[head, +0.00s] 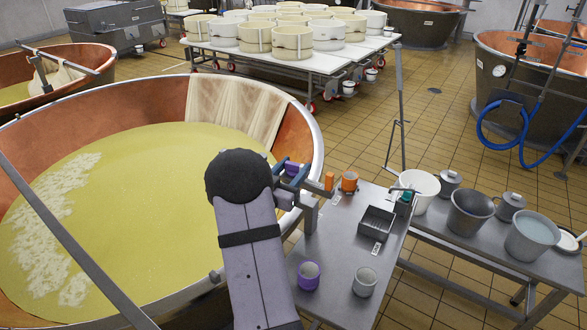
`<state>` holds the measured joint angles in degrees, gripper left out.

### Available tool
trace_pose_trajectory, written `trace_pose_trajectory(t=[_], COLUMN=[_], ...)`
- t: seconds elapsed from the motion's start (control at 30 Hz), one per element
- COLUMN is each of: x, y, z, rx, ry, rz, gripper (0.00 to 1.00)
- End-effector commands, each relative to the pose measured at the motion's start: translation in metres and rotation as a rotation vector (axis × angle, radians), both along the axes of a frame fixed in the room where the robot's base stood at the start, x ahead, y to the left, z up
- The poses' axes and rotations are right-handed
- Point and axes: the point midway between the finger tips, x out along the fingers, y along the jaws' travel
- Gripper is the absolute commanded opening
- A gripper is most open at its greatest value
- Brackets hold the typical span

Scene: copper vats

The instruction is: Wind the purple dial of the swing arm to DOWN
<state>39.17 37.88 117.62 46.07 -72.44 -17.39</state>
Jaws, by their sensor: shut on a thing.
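The purple dial (293,168) shows as a small purple piece at the right rim of the large copper vat (313,140). My gripper (291,173) is at it, shut on the dial, with its fingers partly hidden behind the dark round joint of my arm. The dial's pointer and any DOWN mark are too small or hidden to read. A grey metal bracket (310,215) stands just below the gripper beside the vat rim; I cannot tell whether it belongs to the swing arm.
A steel table on the right holds a purple cup (308,276), a grey cup (364,282), an orange cup (349,181), an orange piece (329,181) and a dark tray (377,222). Buckets (470,212) stand further right. Yellowish liquid (140,220) fills the vat.

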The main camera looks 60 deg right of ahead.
Motion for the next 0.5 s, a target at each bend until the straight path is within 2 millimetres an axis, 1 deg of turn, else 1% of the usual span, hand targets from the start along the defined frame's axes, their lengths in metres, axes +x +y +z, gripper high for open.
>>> trace_pose_trajectory(t=[0.5], x=[0.0001], y=[0.0001], z=[-0.0005], rx=[0.001], ry=[0.002], rz=[-0.029], gripper=[0.22])
